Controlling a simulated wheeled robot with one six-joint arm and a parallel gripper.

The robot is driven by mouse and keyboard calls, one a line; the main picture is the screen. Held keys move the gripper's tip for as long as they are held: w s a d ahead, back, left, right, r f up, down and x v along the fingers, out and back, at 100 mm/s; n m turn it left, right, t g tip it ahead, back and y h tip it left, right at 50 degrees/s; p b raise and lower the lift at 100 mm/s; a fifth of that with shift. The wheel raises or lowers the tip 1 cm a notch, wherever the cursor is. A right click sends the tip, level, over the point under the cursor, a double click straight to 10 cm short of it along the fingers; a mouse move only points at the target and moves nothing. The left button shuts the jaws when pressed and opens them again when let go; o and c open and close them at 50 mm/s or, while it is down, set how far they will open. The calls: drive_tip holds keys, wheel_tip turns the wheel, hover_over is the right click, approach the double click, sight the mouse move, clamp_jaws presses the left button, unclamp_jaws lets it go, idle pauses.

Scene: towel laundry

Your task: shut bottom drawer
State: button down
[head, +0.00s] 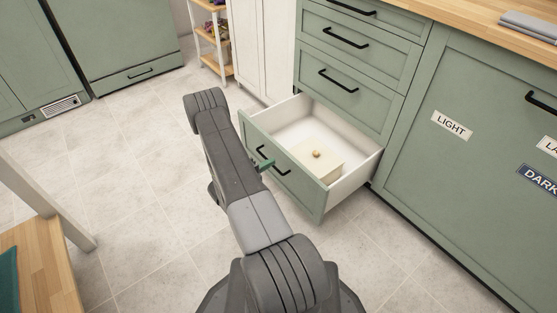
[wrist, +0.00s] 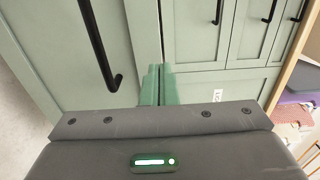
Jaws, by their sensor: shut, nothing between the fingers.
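The bottom drawer (head: 285,172) is pulled out of the green cabinet, its inside showing from above. Its front has a black bar handle (head: 272,160), which also shows large at the left in the wrist view (wrist: 98,45). A pale lidded box with a small round knob (head: 316,157) lies in the drawer. My gripper (head: 266,165) is at the outer side of the drawer front, close by the handle. Its green fingers (wrist: 158,85) are together and empty. I cannot tell whether they touch the front. My arm hides part of the floor before the drawer.
Closed drawers (head: 350,50) sit above the open one. A green panel with a LIGHT label (head: 452,125) stands to the right. A wooden stool or table (head: 35,265) is at lower left. The tiled floor (head: 140,150) left of the drawer is clear.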

sight(285, 154)
drive_tip(key=shift+b+x, duration=0.55)
drive_tip(key=shift+x, duration=1.95)
